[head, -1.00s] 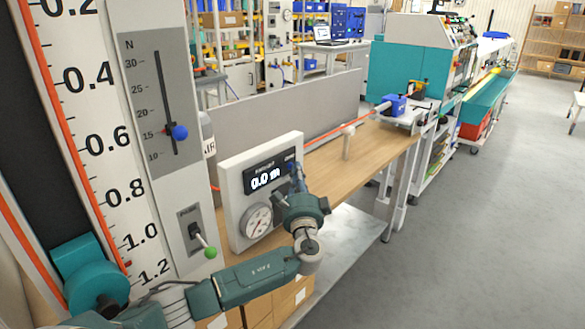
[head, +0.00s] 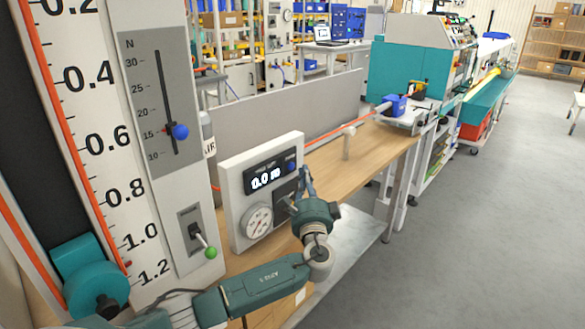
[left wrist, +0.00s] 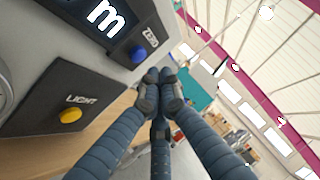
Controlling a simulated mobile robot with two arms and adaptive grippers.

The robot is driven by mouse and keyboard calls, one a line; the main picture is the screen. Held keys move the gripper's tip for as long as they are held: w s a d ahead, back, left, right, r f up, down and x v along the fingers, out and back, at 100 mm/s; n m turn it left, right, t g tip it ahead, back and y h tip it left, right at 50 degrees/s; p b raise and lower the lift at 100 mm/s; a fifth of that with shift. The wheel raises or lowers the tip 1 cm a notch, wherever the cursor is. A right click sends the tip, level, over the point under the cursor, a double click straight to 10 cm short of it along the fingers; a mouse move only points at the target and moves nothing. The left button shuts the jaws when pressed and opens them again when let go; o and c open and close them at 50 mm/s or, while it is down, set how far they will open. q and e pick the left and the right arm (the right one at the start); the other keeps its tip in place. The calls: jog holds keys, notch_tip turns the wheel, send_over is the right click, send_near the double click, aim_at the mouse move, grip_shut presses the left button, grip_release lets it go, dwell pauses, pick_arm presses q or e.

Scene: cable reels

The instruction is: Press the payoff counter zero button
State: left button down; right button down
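The payoff counter (head: 264,180) is a dark display panel on a light grey upright box. It reads what looks like 0.0 m. Its blue zero button (head: 291,166) is at the right end of the display. In the left wrist view the blue zero button (left wrist: 138,54), labelled ZERO, stands clear of my fingers. My left gripper (head: 304,178) is just right of and below the button, apart from it. In the left wrist view my left gripper's fingertips (left wrist: 160,84) are together and hold nothing. My right gripper is not in view.
A yellow button (left wrist: 70,115) labelled LIGHT sits below the display. A round dial gauge (head: 257,221) is on the same box. A green-knobbed lever (head: 211,252) and a blue slider knob (head: 180,131) are on the tall scale panel at left. The wooden bench (head: 375,147) extends behind.

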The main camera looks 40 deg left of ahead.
pick_arm(q)
jog(key=d, duration=0.4)
jog(key=shift+s, duration=0.15)
dwell(0.7)
